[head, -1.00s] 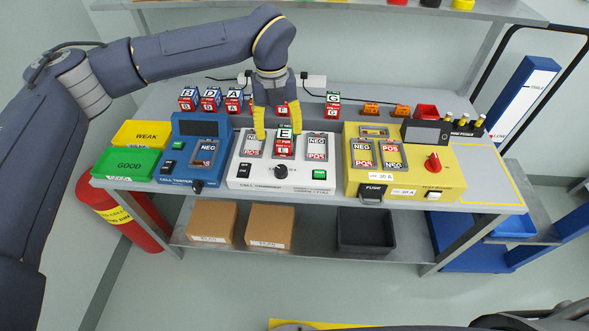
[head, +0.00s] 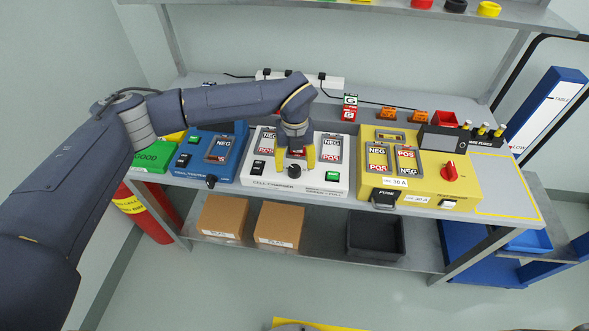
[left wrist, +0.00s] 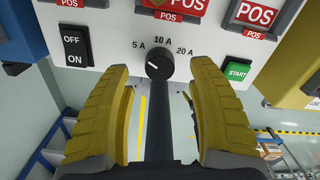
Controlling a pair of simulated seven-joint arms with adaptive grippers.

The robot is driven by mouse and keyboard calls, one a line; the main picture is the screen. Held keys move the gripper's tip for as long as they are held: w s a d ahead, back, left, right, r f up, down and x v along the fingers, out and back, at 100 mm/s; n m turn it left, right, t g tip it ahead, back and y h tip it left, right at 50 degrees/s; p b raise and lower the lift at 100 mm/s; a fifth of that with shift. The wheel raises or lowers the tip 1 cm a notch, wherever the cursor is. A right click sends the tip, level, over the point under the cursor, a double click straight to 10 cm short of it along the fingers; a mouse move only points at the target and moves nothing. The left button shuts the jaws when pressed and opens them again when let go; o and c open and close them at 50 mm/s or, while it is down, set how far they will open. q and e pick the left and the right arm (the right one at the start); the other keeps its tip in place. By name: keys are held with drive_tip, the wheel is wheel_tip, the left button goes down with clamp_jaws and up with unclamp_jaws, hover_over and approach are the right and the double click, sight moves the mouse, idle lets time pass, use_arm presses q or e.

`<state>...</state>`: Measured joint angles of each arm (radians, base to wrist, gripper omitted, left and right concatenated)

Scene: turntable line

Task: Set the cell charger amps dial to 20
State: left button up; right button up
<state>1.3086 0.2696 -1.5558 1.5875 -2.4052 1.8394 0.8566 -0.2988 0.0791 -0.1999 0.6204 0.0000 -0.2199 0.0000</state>
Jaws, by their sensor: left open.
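The cell charger (head: 325,187) is a white box with a sloped front in the middle of the bench. Its black amps dial (head: 293,171) also shows in the left wrist view (left wrist: 160,66), under the marks 5 A, 10 A and 20 A. A short white line on the knob lies toward its left, 5 A side. My left gripper (head: 295,164) is open, with yellow fingers pointing down at the charger front. In the left wrist view its fingers (left wrist: 160,78) are on either side of the dial, apart from it. My right gripper is not in view.
On the charger, an OFF/ON switch (left wrist: 76,46) lies left of the dial and a green START button (left wrist: 236,72) right. The blue cell tester (head: 200,167) and yellow fuse unit (head: 470,188) flank it. A red-and-green G cell (head: 350,108) stands behind.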

sight(295, 169)
use_arm(q)
drive_tip(key=shift+f, duration=1.8)
clamp_jaws()
